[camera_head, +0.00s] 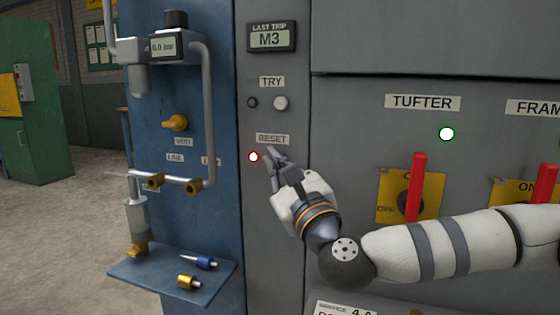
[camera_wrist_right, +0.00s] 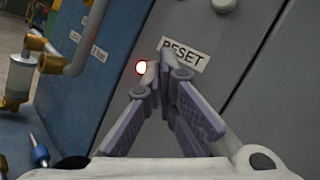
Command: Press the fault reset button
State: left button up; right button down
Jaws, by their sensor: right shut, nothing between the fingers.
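The RESET label (camera_head: 272,139) is on the narrow grey panel. A small red-lit lamp (camera_head: 253,156) glows just below and left of it. My right gripper (camera_head: 271,153) is shut and empty, its fingertips right below the RESET label and to the right of the red lamp. In the right wrist view the closed fingertips (camera_wrist_right: 166,50) overlap the left end of the RESET label (camera_wrist_right: 185,54), with the red lamp (camera_wrist_right: 141,67) just left of them. The reset button itself is hidden behind the fingers. I cannot tell if the fingertips touch it. My left gripper is not in view.
Above are the TRY label (camera_head: 271,82) with a pale button (camera_head: 281,103) and the M3 display (camera_head: 270,38). Left is a blue panel with pipes (camera_head: 207,120) and a shelf (camera_head: 150,281) holding two small fittings. Right is the TUFTER switch with a red handle (camera_head: 416,188).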

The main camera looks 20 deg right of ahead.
jog(key=shift+w+d, duration=0.25)
jog(key=shift+w, duration=0.1)
jog(key=shift+w+d+b, duration=0.3)
jog(key=shift+w+b, duration=0.05)
dwell(0.9)
dwell(0.3)
jog(key=shift+s+a, duration=0.55)
jog(key=shift+s, duration=0.15)
jog(key=s+a, duration=0.1)
jog(key=s, duration=0.1)
jog(key=s+a+p, duration=0.1)
jog(key=s+a, duration=0.1)
dwell(0.7)
